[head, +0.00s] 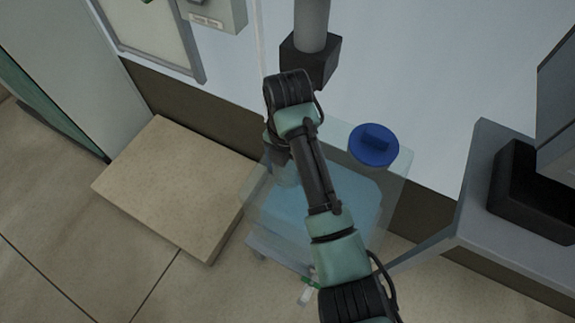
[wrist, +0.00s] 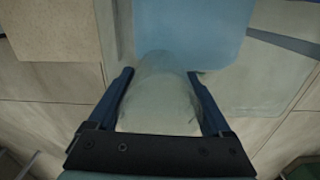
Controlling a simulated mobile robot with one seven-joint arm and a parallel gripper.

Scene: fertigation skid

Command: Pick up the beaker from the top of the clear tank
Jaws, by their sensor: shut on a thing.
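The clear tank (head: 400,185) stands below my arm in the head view, with blue liquid inside and a blue lid (head: 373,145) on its top at the right. The beaker (wrist: 160,95) is a pale, see-through vessel between my gripper's two blue fingers in the wrist view. My gripper (wrist: 160,78) is shut on it. In the head view the beaker (head: 286,173) shows faintly at the left part of the tank top, partly hidden by my arm. I cannot tell whether it touches the tank top.
A beige slab (head: 175,185) lies on the floor left of the tank. A dark block with a grey pipe (head: 311,25) is on the wall behind. A grey bench (head: 480,215) with a black object (head: 530,195) stands at the right. A grey box (head: 213,14) is at the upper left.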

